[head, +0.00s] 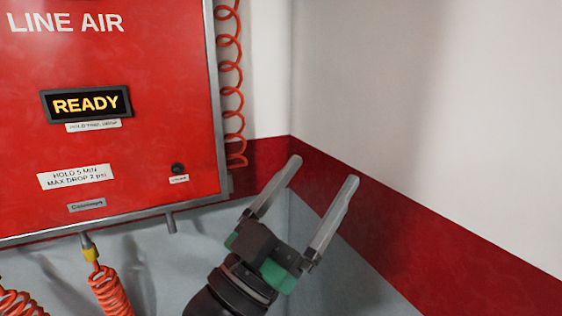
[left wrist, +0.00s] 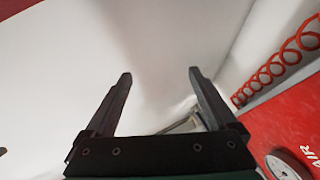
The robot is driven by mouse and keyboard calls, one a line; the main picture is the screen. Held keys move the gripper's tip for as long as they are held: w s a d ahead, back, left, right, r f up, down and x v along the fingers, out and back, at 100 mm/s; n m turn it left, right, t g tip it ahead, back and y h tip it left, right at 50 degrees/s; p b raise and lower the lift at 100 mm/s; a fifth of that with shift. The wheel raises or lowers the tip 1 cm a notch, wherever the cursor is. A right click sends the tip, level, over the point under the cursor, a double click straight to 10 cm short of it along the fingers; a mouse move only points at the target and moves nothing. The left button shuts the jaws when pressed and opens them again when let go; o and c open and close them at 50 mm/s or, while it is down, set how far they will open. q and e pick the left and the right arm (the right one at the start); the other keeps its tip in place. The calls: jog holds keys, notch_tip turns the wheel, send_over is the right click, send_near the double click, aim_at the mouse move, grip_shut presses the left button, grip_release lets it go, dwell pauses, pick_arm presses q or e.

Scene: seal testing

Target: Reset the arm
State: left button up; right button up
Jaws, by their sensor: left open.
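My left gripper (head: 324,180) is raised in front of the wall corner, to the right of the red panel. Its two long grey fingers stand wide apart with nothing between them. In the left wrist view the same gripper (left wrist: 160,76) is open and empty, with white wall beyond its fingers. It appears to touch nothing. My right gripper shows in neither view.
A red LINE AIR panel (head: 150,150) with a READY display (head: 86,104) is on the left. An orange coiled hose (head: 231,85) hangs at its right edge, and another coil (head: 112,290) hangs below. A gauge (left wrist: 285,166) shows in the wrist view. The right wall is bare.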

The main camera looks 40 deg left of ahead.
pick_arm(q)
jog(key=s+d+r+t+h, duration=0.1)
jog(key=s+r+t, duration=0.2)
jog(key=s+r, duration=0.5)
jog(key=shift+d+h, duration=0.3)
jog(key=shift+d, duration=0.05)
jog(key=shift+r, duration=0.1)
notch_tip(320, 180, up, 13)
jog(key=p, duration=1.3)
jog(key=shift+w, duration=0.1)
